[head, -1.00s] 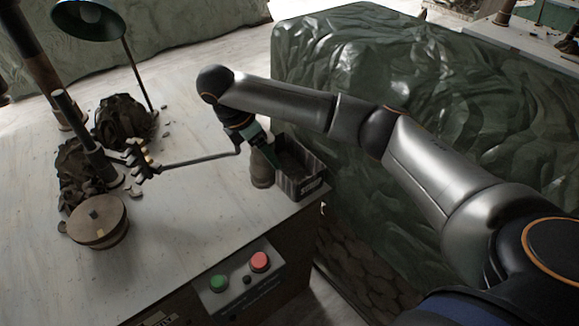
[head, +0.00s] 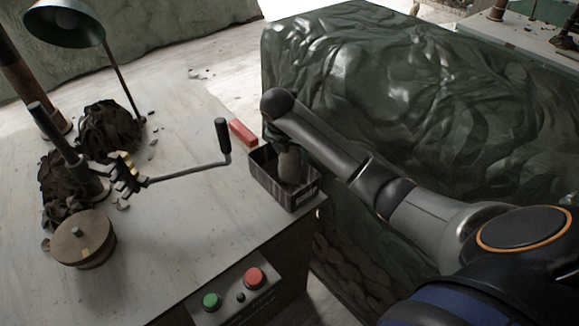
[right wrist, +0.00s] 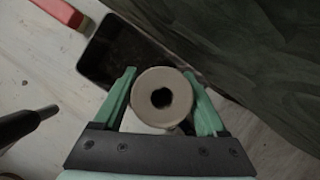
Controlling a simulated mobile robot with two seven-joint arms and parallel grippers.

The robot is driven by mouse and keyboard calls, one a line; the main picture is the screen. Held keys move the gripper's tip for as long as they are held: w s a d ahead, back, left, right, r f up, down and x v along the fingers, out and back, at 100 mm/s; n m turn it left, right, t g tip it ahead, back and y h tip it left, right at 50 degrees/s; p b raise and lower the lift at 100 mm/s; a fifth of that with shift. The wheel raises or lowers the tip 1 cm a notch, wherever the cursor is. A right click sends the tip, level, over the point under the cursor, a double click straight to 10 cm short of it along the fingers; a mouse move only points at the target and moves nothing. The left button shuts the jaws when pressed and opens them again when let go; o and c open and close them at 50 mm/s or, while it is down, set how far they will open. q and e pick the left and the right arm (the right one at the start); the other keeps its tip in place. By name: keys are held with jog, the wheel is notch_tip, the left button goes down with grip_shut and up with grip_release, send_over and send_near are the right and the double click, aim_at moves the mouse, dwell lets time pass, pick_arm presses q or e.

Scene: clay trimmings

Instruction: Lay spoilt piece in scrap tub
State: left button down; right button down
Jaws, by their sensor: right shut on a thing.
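The clay piece (head: 290,168) is a pale, hollow cylinder with a dark hole in its top, as the right wrist view (right wrist: 145,82) shows. My right gripper (right wrist: 160,78) is shut on it, with one green finger on each side. In the head view the piece is upright within the outline of the scrap tub (head: 293,201), a dark open box at the table's right edge. The tub also shows in the right wrist view (right wrist: 84,64). The piece's lower end is hidden by the tub wall, so I cannot tell whether it touches the floor. My left gripper is out of view.
A red block (head: 243,133) lies behind the tub. A crank handle (head: 223,142) reaches towards the tub from the left. Dark clay heaps (head: 108,130), a round wooden disc (head: 83,243) and a lamp (head: 68,25) stand left. A green covered bulk (head: 400,90) borders the right.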

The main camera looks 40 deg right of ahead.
aim_at(291, 164)
jog(key=shift+f, duration=2.4)
grip_release()
jog(key=shift+f, duration=0.15)
jog(key=v, duration=1.2)
jog(key=shift+a, duration=0.1)
